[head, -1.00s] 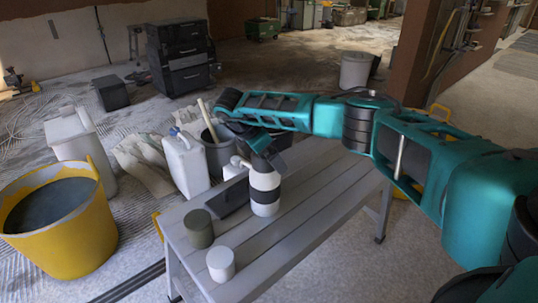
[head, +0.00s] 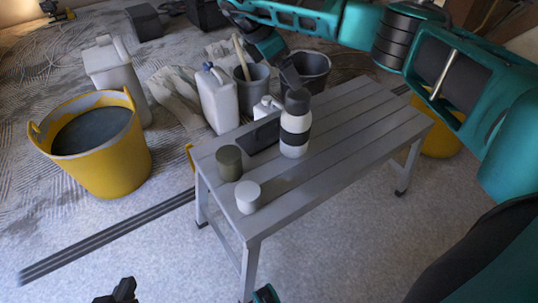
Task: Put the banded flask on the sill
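The banded flask (head: 294,149) is white with a dark band and a dark top. It stands upright on the grey slatted bench (head: 340,130). My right arm reaches in from the upper right. The dark end of my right gripper (head: 289,76) is just above and behind the flask's top; whether its fingers are open or touch the flask is unclear. A dark part of my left gripper (head: 122,291) shows at the bottom edge, far from the flask, mostly cut off. I cannot make out a sill in this view.
An olive cylinder (head: 229,163), a white cylinder (head: 247,196), a dark block (head: 258,137) and a small white spouted bottle (head: 264,107) crowd the bench's left end. The bench's right half is clear. A yellow bucket (head: 110,160) and a white canister (head: 219,98) stand on the floor.

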